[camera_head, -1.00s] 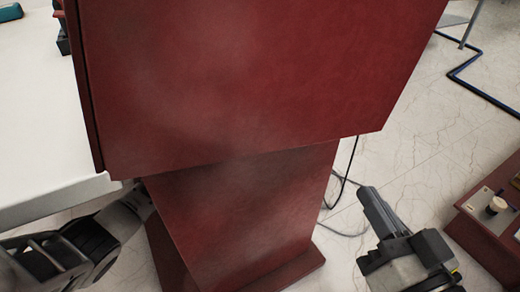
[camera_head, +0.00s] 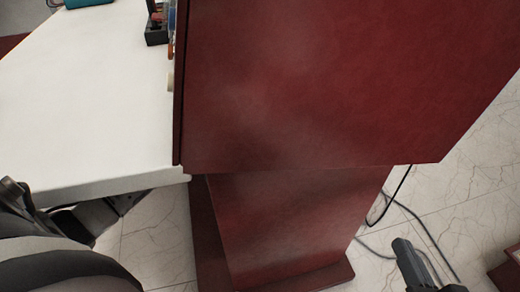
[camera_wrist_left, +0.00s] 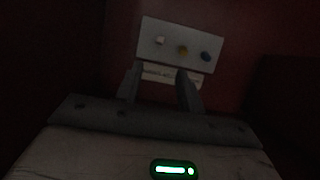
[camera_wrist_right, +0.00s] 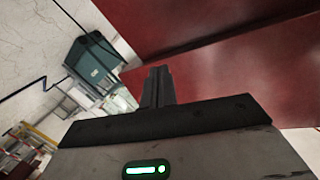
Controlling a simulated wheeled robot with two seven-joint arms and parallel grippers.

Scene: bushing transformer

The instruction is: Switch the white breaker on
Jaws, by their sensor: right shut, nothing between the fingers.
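The picture is dark, so I cannot tell which way the white one is set. My left gripper (camera_wrist_left: 159,88) is open and empty, its fingers apart below the panel; I see no contact with the breaker. In the head view the left arm is at lower left and its fingertips are not clear. My right gripper (camera_wrist_right: 157,85) is shut and empty; in the head view it is at lower right (camera_head: 406,255).
A large red cabinet (camera_head: 320,80) on a red pedestal (camera_head: 290,225) fills the middle. A white table (camera_head: 90,110) stands left of it. Black cables (camera_head: 390,205) run over the marble floor at right. A dark green box (camera_wrist_right: 93,62) shows in the right wrist view.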

